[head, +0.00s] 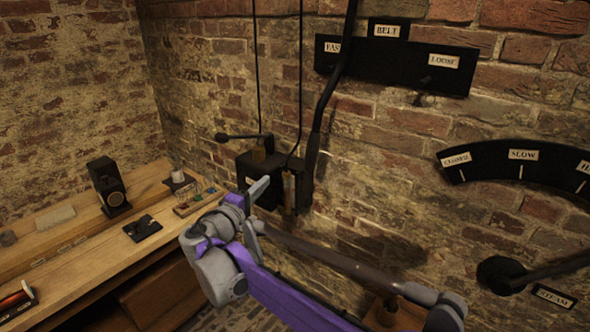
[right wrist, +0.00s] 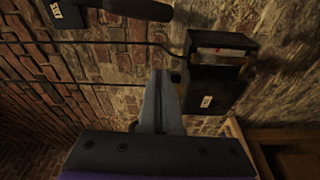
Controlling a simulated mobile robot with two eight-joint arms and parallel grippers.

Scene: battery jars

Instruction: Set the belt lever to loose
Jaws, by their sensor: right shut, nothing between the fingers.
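The belt lever (head: 323,103) is a long dark curved bar with a thicker grip (head: 312,156) at its lower end. It crosses the black BELT plate (head: 397,66) just right of the FAST label (head: 332,47), partly covering it. The LOOSE label (head: 443,60) is at the plate's right end, clear of the lever. My right gripper (head: 259,187) is shut and empty, below and left of the grip, in front of the black wall box. In the right wrist view its fingers (right wrist: 160,95) are together, with a dark handle (right wrist: 138,9) apart from them at the top. My left gripper is not in view.
The black wall box (head: 262,172) has a small side lever (head: 240,136) and hanging cords close to the belt lever. A curved SLOW scale (head: 523,155) and STEAM lever (head: 500,275) are at right. A wooden bench (head: 75,270) with small items stands left.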

